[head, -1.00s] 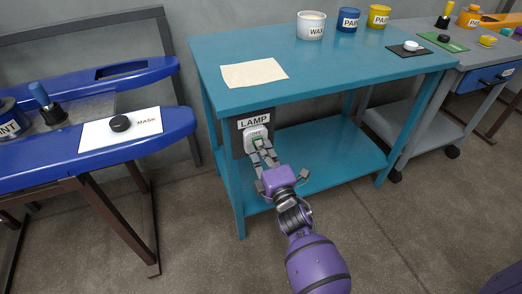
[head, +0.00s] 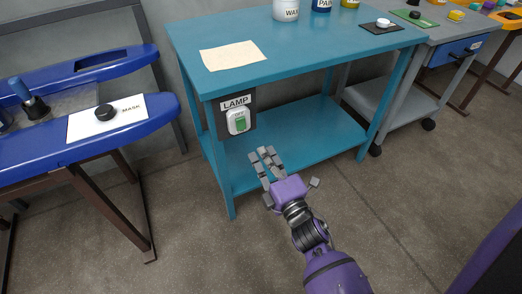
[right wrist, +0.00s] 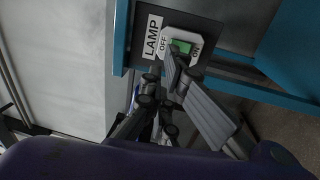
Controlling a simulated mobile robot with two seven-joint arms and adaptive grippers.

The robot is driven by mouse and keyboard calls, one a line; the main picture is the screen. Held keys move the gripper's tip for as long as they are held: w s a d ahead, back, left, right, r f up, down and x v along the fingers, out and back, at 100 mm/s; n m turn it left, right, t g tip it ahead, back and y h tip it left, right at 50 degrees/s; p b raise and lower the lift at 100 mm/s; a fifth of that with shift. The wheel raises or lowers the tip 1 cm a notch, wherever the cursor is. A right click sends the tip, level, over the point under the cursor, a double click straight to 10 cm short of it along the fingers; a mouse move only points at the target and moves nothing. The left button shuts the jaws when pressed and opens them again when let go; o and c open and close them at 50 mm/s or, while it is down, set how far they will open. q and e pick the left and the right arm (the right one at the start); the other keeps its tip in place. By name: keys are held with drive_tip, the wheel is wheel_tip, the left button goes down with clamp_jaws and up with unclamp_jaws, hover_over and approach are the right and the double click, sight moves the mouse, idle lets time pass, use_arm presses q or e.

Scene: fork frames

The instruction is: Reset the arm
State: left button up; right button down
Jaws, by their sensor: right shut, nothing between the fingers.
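My right gripper (head: 268,158), on a purple arm, is shut and empty. It is in front of the teal table, lower than the lamp switch and to its right in the head view, apart from it. The lamp switch (head: 238,121) is a white box with a green rocker, on a dark panel labelled LAMP at the table's left front. In the right wrist view the switch (right wrist: 182,48) shows OFF and ON marks, with the gripper fingers (right wrist: 170,72) partly in front of it. My left gripper is not in view.
The teal table (head: 290,62) bears a beige cloth (head: 232,55) and several pots. A blue bench (head: 158,118) with a MASK card (head: 85,122) and black knob stands at left. A grey cart (head: 440,35) stands at right. The floor in front is clear.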

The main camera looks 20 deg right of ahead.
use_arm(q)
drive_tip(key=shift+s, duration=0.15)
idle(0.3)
